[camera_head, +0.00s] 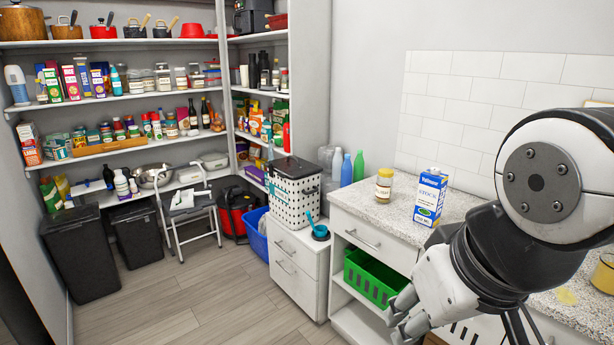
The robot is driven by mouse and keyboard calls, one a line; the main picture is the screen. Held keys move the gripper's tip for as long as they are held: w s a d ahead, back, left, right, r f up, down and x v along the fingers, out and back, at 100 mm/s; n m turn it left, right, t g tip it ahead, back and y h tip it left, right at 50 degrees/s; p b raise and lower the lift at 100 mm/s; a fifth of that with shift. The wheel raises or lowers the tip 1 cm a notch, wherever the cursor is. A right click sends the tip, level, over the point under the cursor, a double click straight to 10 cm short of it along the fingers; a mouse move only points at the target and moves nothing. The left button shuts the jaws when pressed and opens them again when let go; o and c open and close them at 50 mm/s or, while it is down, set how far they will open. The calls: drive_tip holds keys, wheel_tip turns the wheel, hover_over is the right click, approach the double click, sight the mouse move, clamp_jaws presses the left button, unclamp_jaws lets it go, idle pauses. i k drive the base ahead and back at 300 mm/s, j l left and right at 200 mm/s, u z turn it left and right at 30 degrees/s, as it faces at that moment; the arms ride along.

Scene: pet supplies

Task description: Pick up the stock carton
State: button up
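My gripper (396,325) is below and in front of the carton, pointing down and left, near the green basket. Its two fingers look apart, with nothing seen between them. The gripper does not touch the carton. My arm covers the counter to the right of the carton.
A green basket (372,279) sits on the shelf below the drawer (358,238). Blue and green bottles (346,170) stand behind the counter's left end. The floor (190,310) at left is clear.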

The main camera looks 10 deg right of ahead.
sight(431, 194)
drive_tip(key=i, duration=1.4)
drive_tip(key=i+j+z, duration=0.1)
drive_tip(key=i+z, duration=0.3)
drive_tip(key=i, duration=0.15)
drive_tip(key=i+z, duration=0.1)
drive_tip(key=z, duration=0.35)
drive_tip(key=i+j+z, duration=0.15)
drive_tip(key=z, duration=0.3)
drive_tip(key=j+z, duration=0.1)
drive_tip(key=z, duration=0.35)
drive_tip(key=i+j, duration=0.05)
